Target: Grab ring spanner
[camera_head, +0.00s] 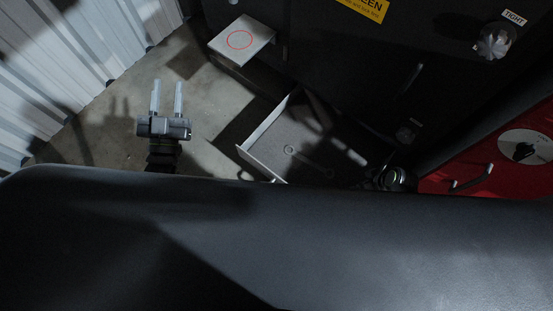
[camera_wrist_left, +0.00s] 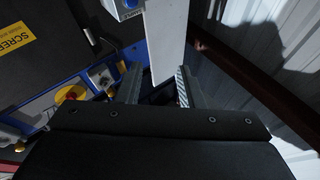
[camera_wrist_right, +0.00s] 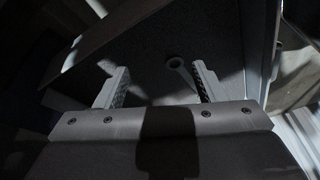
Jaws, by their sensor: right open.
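In the right wrist view, the spanner's ring end (camera_wrist_right: 175,62) shows beyond and between the fingers, with part of the shaft hidden behind the right finger. My right gripper (camera_wrist_right: 161,78) is open and empty above the drawer. My left gripper (camera_head: 166,95) is open and empty over the concrete floor, left of the drawer and apart from it. It also shows open in the left wrist view (camera_wrist_left: 159,70).
A small pale shelf with a red circle (camera_head: 256,34) juts from the dark machine above the drawer. A knob labelled TIGHT (camera_head: 494,41) is at upper right. A red panel with a handle (camera_head: 478,178) is at right. A corrugated wall (camera_head: 60,70) bounds the left.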

